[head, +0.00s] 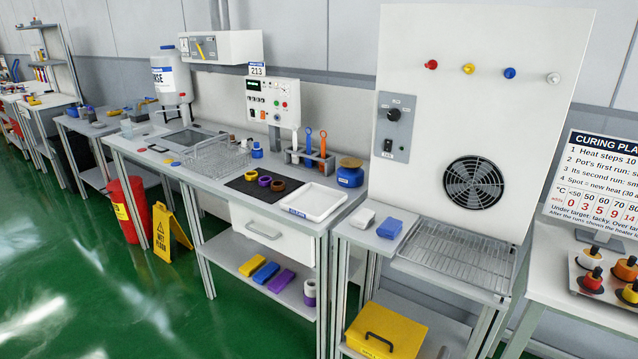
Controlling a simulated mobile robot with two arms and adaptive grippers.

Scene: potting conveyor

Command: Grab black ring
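No ring that is clearly black can be made out. On a black mat (242,187) on the middle bench stand three rings in a row: a yellow ring (251,175), a purple ring (264,181) and a brown ring (278,185). A black ring on the dark mat would be hard to see at this size. Neither of my grippers is in view.
A white tray (337,197) lies right of the mat, with a blue jar (350,176) behind it. A rack with orange and blue tools (309,158) stands behind the mat. A wire basket (218,158) is to the left. A yellow wet-floor sign (163,232) stands on the floor.

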